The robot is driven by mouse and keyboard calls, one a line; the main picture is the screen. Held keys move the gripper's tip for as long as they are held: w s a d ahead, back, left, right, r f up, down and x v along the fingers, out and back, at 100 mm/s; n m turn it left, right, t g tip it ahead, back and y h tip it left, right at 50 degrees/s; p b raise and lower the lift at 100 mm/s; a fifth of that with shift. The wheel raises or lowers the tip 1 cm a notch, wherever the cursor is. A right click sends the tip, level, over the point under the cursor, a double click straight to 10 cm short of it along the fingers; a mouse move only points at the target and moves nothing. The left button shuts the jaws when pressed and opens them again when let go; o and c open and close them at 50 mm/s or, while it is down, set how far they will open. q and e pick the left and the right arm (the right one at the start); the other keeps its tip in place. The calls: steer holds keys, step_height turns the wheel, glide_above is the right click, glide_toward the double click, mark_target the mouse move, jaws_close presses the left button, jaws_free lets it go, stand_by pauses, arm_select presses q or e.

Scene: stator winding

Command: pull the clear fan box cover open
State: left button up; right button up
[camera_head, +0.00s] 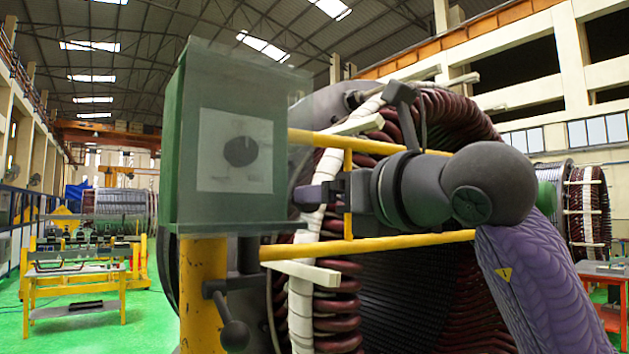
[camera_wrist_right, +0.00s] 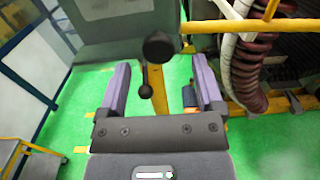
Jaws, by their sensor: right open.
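The fan box (camera_head: 182,150) is a green box on a yellow post. Its clear cover (camera_head: 298,110) lies over the front, and a white panel with a black dial (camera_head: 240,152) shows through it. My right gripper (camera_head: 308,194) is just right of the cover's lower right edge; I cannot tell whether it touches. In the right wrist view the same gripper (camera_wrist_right: 163,78) is open, its purple-sided fingers apart. A round black knob (camera_wrist_right: 158,46) appears between and beyond the fingertips. My left gripper is out of view.
A large stator (camera_head: 450,120) with dark red coils stands close behind my right arm. Yellow rails (camera_head: 370,246) run right from the post (camera_head: 203,290). A black ball-ended lever (camera_head: 235,335) hangs below the box. Open green floor lies left, with a yellow bench (camera_head: 85,275).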

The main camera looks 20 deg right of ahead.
steer(key=x, duration=0.3)
steer(key=shift+a+p, duration=0.1)
steer(key=shift+p, duration=0.3)
jaws_close()
